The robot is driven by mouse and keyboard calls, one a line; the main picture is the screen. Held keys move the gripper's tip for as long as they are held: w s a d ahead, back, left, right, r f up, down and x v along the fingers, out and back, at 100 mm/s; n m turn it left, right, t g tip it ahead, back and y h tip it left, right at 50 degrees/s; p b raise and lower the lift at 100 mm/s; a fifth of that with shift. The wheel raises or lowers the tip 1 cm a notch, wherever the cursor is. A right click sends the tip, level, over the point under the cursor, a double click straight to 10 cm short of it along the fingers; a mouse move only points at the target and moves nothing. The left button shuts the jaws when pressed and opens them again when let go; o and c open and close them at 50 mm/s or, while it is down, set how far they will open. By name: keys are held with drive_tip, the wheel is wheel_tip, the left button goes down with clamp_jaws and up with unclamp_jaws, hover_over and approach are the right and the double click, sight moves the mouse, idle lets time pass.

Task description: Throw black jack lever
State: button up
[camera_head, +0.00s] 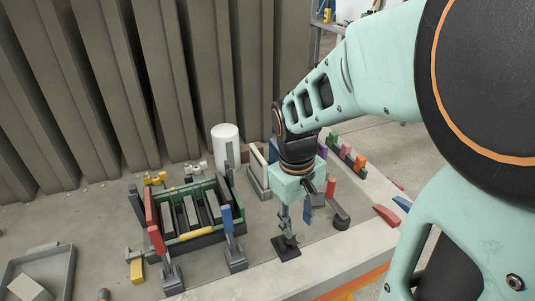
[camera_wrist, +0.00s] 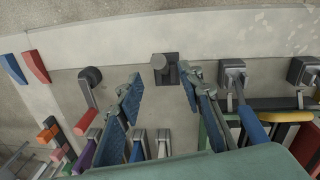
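A dark jack base (camera_head: 286,250) stands on the grey mould bed near its front edge, under my gripper (camera_head: 288,228). In the wrist view the dark jack (camera_wrist: 169,75) lies between and just beyond the fingertips, with a round end (camera_wrist: 158,62) facing the camera. I take this as the black jack lever; its shaft is largely hidden by my gripper in the head view. My gripper (camera_wrist: 160,88) also shows in the wrist view, with its two blue-padded fingers wide apart. I cannot tell whether either finger touches the lever.
A blue lever (camera_head: 229,220) and a red lever (camera_head: 155,225) stand to the left, beside a green crate (camera_head: 184,243) of grey bars. A red-handled lever (camera_head: 331,188) stands close on the right. A white cylinder (camera_head: 225,145) is behind.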

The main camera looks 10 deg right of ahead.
sight(298, 239)
drive_tip(key=f+b, duration=0.3)
drive_tip(key=f, duration=0.2)
drive_tip(key=f+b, duration=0.2)
drive_tip(key=shift+w+d+f+b, duration=0.2)
drive_tip(key=shift+d+f+b, duration=0.1)
drive_tip(key=shift+f, duration=0.05)
clamp_jaws()
